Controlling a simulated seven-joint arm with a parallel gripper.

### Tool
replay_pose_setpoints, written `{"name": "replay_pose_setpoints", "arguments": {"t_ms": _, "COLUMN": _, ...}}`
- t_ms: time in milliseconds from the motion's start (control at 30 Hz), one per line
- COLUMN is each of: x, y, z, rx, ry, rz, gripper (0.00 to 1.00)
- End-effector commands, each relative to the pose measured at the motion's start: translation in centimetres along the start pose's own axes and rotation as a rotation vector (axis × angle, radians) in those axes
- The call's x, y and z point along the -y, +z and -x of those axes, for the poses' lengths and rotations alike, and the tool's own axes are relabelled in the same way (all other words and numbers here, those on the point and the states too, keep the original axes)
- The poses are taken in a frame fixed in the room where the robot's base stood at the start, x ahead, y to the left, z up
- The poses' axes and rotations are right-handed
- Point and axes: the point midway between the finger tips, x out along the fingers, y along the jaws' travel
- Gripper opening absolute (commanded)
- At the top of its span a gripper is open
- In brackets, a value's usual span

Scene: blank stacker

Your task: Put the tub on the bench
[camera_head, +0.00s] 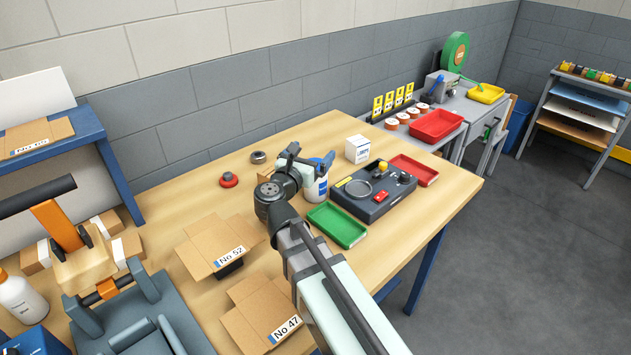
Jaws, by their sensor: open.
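A white tub with blue on its upper part (318,188) is at the middle of the wooden bench (330,128), behind the green tray. It looks upright, and its base seems to be on the bench top. My gripper (307,163) is at the tub's upper left, with its dark fingers open close around or beside the tub's top. My arm's wrist hides part of the tub's left side. I cannot tell whether the fingers touch it.
Flat cardboard blanks (212,245) lie at front left. The back left bench surface is mostly clear around a red knob (228,180).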

Motion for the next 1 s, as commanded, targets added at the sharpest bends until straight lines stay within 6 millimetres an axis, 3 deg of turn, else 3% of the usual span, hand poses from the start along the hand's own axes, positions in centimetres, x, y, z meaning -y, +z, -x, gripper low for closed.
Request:
{"name": "replay_pose_setpoints", "arguments": {"t_ms": 333, "x": 0.0, "y": -2.3, "z": 0.0, "rx": -0.001, "ry": 0.0, "rz": 0.001, "gripper": 1.0}}
{"name": "replay_pose_setpoints", "arguments": {"t_ms": 667, "x": 0.0, "y": -6.3, "z": 0.0, "rx": -0.002, "ry": 0.0, "rz": 0.001, "gripper": 1.0}}
{"name": "replay_pose_setpoints", "arguments": {"t_ms": 800, "x": -0.1, "y": -6.0, "z": -2.2, "rx": -0.001, "ry": -0.002, "rz": -0.001, "gripper": 1.0}}
{"name": "replay_pose_setpoints", "arguments": {"t_ms": 1000, "x": 0.0, "y": -5.9, "z": -3.0, "rx": -0.001, "ry": 0.0, "rz": -0.001, "gripper": 1.0}}
